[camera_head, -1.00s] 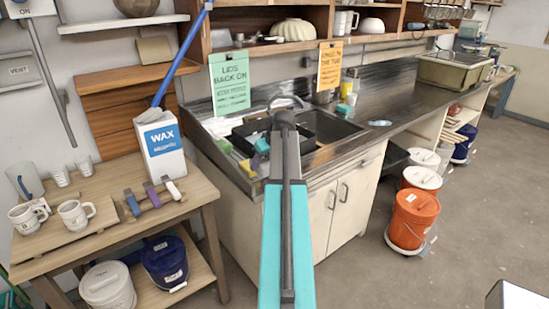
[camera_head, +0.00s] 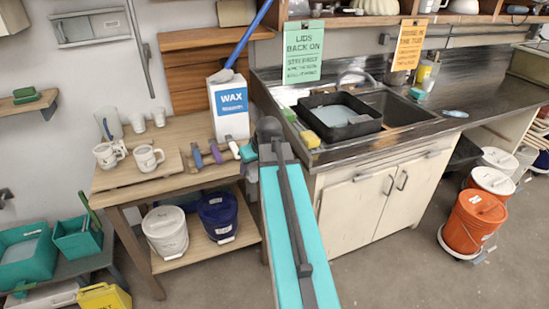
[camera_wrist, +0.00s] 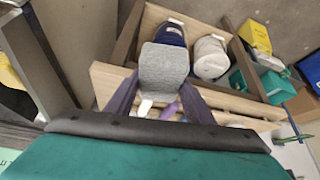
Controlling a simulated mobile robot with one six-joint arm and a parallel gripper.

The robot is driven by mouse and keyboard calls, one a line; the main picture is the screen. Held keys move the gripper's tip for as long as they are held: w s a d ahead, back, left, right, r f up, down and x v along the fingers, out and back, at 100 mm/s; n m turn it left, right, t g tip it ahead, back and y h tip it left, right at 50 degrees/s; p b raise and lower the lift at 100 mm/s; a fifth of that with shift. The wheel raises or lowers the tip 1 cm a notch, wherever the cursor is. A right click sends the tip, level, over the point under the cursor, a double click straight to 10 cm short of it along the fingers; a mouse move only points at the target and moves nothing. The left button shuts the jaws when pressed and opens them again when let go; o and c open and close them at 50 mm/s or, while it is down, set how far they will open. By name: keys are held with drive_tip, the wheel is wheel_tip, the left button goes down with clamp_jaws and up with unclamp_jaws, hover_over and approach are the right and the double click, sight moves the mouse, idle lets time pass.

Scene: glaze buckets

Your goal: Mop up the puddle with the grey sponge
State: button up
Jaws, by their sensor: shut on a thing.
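The grey sponge (camera_wrist: 163,70) is held between the two dark fingers of my gripper (camera_wrist: 160,104) in the wrist view. The gripper is shut on it. Behind the sponge in that view are the wooden table's edge (camera_wrist: 235,103) and the lidded buckets on its lower shelf. In the head view my arm hides most of the gripper, and I cannot make out the grey sponge there. I see no puddle that I can be sure of in either view.
The wooden table (camera_head: 128,192) bears mugs, brushes and a wax box (camera_head: 229,104). A black tub (camera_head: 340,130) sits at the sink. An orange bucket (camera_head: 473,224) stands on the floor at right. Teal bins (camera_head: 25,258) stand at lower left. Floor before the cabinet is clear.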

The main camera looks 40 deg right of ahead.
drive_tip(key=w+a+f+b, duration=0.1)
drive_tip(key=w+a+f, duration=0.1)
drive_tip(key=a, duration=0.8)
drive_tip(key=w+a+f+n+b, duration=0.1)
drive_tip(key=w+a+f, duration=0.2)
drive_tip(key=a, duration=0.8)
drive_tip(key=w+a+f+y+b, duration=0.1)
drive_tip(key=w+a+f, duration=0.1)
drive_tip(key=a, duration=0.9)
drive_tip(key=shift+w+f+n, duration=0.4)
drive_tip(key=shift+f, duration=0.25)
drive_tip(key=shift+s, duration=0.15)
